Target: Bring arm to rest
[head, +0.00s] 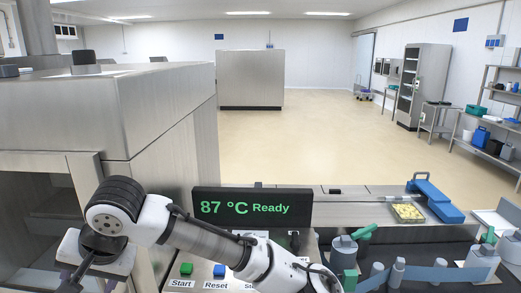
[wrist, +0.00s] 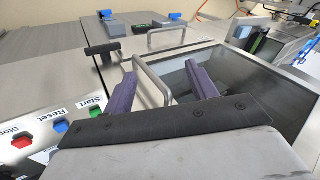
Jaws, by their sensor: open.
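My gripper (wrist: 161,64) is open in the wrist view, its two purple fingers apart with nothing held. A steel loop handle (wrist: 152,78) shows between and beyond the fingers; I cannot tell how far off it is. In the head view my arm (head: 205,240) stretches from the bottom middle to the lower left, in front of the steel machine (head: 165,110). Its wrist end bends down at the lower left, and the fingertips are not clear there. The display (head: 252,207) reads "87 °C Ready".
Green Start (head: 186,269) and blue Reset (head: 219,271) buttons sit close to my arm; a red Stop button (wrist: 20,140) shows in the wrist view. A yellow-filled tray (head: 408,212) lies near a blue device (head: 436,200) at right.

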